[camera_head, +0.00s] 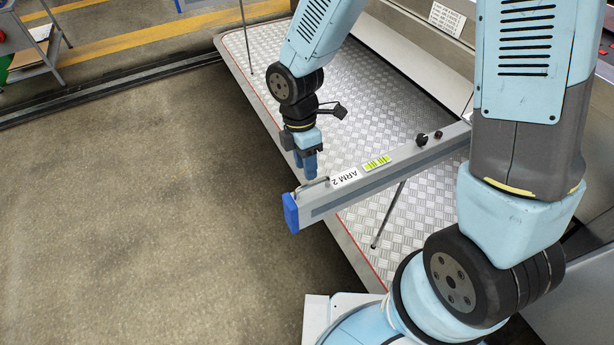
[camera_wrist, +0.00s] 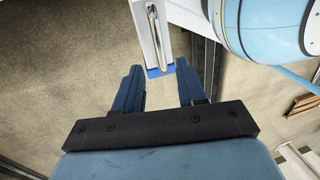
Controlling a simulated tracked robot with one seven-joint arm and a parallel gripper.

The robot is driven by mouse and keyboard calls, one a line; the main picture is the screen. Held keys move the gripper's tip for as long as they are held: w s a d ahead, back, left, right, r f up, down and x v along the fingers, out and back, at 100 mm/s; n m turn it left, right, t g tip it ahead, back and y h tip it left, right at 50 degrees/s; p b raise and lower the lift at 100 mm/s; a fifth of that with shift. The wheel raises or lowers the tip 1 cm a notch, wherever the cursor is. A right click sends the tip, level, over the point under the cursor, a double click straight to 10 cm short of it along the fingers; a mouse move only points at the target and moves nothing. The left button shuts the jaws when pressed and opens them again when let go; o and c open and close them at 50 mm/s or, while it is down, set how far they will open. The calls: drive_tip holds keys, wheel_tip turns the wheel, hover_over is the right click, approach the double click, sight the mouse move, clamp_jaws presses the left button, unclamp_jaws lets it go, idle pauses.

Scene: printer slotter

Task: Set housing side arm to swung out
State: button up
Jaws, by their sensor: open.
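The housing side arm (camera_head: 385,172) is a long grey beam labelled "ARM 2" with a blue end cap (camera_head: 291,213). It reaches out from the machine at the right, over the tread-plate platform. A metal bar handle (camera_head: 312,186) stands on its top near the blue end. My gripper (camera_head: 308,176) points down just above and beside this handle. In the wrist view my gripper (camera_wrist: 160,88) has its two blue fingers apart with nothing between them. The handle (camera_wrist: 154,30) shows ahead of the fingertips there, apart from them. The arm's joint at the machine is hidden behind my arm.
The tread-plate platform (camera_head: 350,85) with a red edge line lies under the side arm. A thin support rod (camera_head: 388,214) stands below the beam. Open concrete floor (camera_head: 130,220) fills the left. A small cart (camera_head: 38,55) stands at the far upper left.

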sight(308, 184)
drive_tip(key=shift+s+d+f, duration=0.15)
drive_tip(key=shift+s+f, duration=0.05)
drive_tip(key=shift+f, duration=0.95)
drive_tip(key=shift+s+d+f, duration=0.1)
drive_tip(key=shift+s+f, duration=0.05)
drive_tip(key=shift+f, duration=0.95)
clamp_jaws()
